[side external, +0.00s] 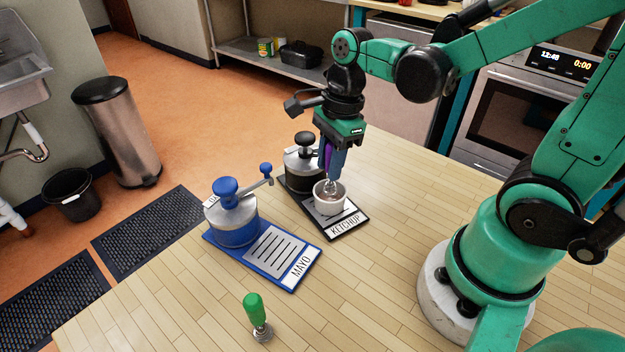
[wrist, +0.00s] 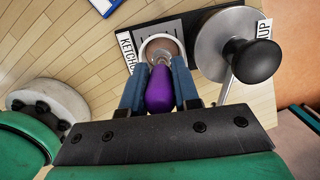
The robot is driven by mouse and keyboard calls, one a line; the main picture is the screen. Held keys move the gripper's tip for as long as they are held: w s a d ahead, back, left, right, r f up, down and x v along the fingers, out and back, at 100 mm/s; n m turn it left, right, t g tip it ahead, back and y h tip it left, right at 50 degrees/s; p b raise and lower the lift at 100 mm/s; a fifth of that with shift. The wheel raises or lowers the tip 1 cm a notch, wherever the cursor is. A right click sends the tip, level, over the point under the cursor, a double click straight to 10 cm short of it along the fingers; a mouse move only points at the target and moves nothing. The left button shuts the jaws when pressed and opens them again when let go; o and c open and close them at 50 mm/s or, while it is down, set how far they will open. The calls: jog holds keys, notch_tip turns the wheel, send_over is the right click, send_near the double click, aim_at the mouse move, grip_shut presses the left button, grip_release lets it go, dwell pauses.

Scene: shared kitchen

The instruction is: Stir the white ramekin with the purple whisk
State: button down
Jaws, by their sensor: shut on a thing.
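The white ramekin (side external: 331,204) stands on the black ketchup tray, in front of the ketchup dispenser. Something reddish-brown shows inside it. It also shows in the wrist view (wrist: 163,47), partly hidden behind the whisk. My gripper (side external: 334,166) is above the ramekin, pointing down, and shut on the purple whisk (side external: 327,152). The whisk's purple handle fills the space between the fingers in the wrist view (wrist: 160,90). Its metal wire end reaches down into the ramekin in the side view. How deep the wires go is hidden by the rim.
The ketchup dispenser (side external: 301,175) with a black knob stands close behind the ramekin on its tray (side external: 347,228). A blue mayo dispenser (side external: 234,220) on a blue tray (side external: 292,254) is to the left. A green-handled whisk (side external: 255,312) stands at the front.

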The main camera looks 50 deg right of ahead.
aim_at(330, 144)
jog(key=shift+r, duration=2.25)
jog(key=w+r+n+g+h, duration=0.1)
jog(key=w+r+n+g, duration=0.1)
jog(key=w+r+n, duration=1)
notch_tip(330, 144, up, 2)
jog(key=n, duration=0.6)
jog(key=shift+w+a+r+n, duration=0.2)
jog(key=shift+a+n, duration=0.1)
jog(key=shift+a, duration=0.05)
jog(key=shift+d, duration=0.1)
